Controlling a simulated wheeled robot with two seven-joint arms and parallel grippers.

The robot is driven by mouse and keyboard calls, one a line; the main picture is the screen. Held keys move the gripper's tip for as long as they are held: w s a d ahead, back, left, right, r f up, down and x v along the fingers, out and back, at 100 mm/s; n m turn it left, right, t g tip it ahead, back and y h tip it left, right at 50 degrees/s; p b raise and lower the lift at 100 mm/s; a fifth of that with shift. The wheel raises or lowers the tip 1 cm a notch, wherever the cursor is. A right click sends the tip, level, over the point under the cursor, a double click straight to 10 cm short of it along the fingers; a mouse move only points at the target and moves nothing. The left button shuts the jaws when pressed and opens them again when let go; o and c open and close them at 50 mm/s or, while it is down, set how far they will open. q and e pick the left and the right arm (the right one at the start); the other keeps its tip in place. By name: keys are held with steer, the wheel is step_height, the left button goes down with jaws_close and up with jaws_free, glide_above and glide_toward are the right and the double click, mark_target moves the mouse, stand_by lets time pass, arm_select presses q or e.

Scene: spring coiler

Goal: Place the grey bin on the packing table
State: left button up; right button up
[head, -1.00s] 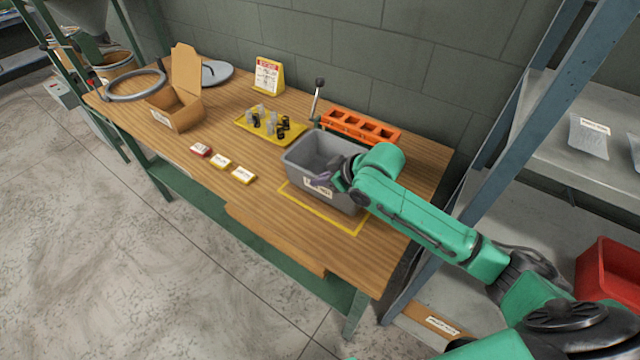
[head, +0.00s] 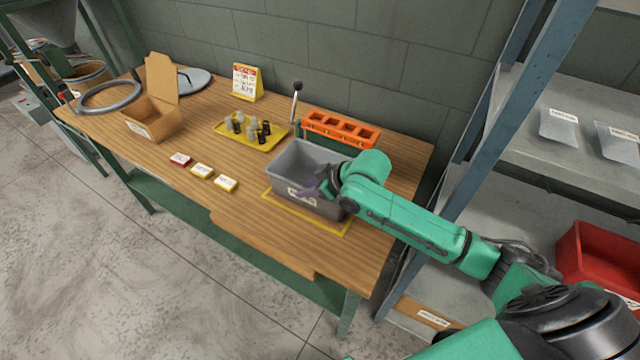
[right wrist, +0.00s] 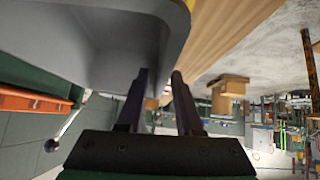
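The grey bin (head: 292,160) stands upright on the wooden packing table (head: 235,215), over a yellow outline (head: 310,222) marked there. A white label shows on its front wall. My right gripper (head: 318,184) is at the bin's front right rim. In the right wrist view, the two dark fingers of the gripper (right wrist: 158,80) stand apart with a visible gap, close to the rim of the bin (right wrist: 100,35). One finger overlaps the bin's inside, the other the tabletop side. I see no clear contact at the tips. My left gripper is out of view.
An orange slotted block (head: 340,130) and a lever stand behind the bin. A yellow tray (head: 250,138) of small cylinders, coloured cards (head: 202,170) and an open cardboard box (head: 150,118) lie left. A shelf rack (head: 490,150) with a red bin (head: 600,255) stands right.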

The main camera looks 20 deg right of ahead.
steer(key=v, duration=1)
steer(key=shift+s+b, duration=0.15)
steer(key=shift+b, duration=0.3)
